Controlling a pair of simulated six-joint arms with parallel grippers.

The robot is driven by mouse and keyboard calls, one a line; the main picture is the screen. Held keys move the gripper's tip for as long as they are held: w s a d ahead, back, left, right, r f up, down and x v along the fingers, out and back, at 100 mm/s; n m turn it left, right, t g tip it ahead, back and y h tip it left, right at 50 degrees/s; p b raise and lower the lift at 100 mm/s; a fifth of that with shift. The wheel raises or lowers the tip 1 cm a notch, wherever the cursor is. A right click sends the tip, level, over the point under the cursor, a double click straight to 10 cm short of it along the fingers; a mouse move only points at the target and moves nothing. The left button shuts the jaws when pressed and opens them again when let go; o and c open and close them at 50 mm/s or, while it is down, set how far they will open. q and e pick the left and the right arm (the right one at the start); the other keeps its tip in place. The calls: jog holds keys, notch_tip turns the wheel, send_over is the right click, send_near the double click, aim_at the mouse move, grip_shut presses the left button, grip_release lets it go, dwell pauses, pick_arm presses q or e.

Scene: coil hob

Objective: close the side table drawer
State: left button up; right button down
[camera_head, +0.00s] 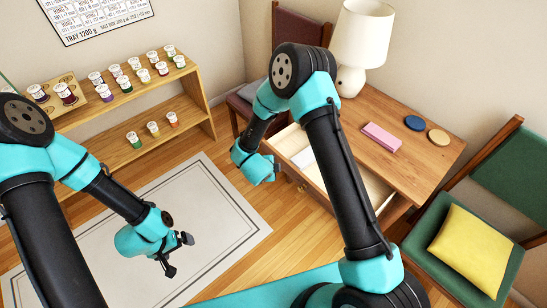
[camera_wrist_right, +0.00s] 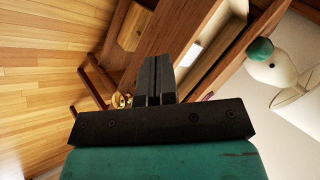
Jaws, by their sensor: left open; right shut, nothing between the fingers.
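The wooden side table (camera_head: 420,165) stands at right of centre in the head view. Its drawer (camera_head: 292,141) is pulled open, showing a pale interior with a white item (camera_head: 304,157) inside. My right arm crosses in front and hides part of the drawer. My right gripper's fingertips are hidden in the head view. In the right wrist view my right gripper (camera_wrist_right: 156,62) is shut and empty, close to the wooden drawer front; contact cannot be told. A gold knob (camera_wrist_right: 119,99) shows left of the fingers. My left gripper (camera_head: 178,254) is open and empty above the rug, away from the drawer.
A green chair with a yellow cushion (camera_head: 472,250) stands right. A shelf with several jars (camera_head: 150,100) is at the left. The rug (camera_head: 225,215) is clear.

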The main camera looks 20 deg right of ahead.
jog(key=w+a+r+m+g+h, duration=0.1)
jog(key=a+r+m+g+h, duration=0.1)
jog(key=a+m, duration=0.6)
notch_tip(320, 180, up, 2)
jog(key=shift+w+r+m+h, duration=0.2)
jog(key=shift+m+h, duration=0.5)
jog(key=shift+m, duration=0.1)
jog(key=shift+d, duration=0.1)
send_near(278, 157)
jog(key=x, duration=0.5)
jog(key=shift+f, duration=0.55)
jog(key=shift+w+d, duration=0.35)
jog(key=shift+d, duration=0.1)
jog(key=shift+d, duration=0.1)
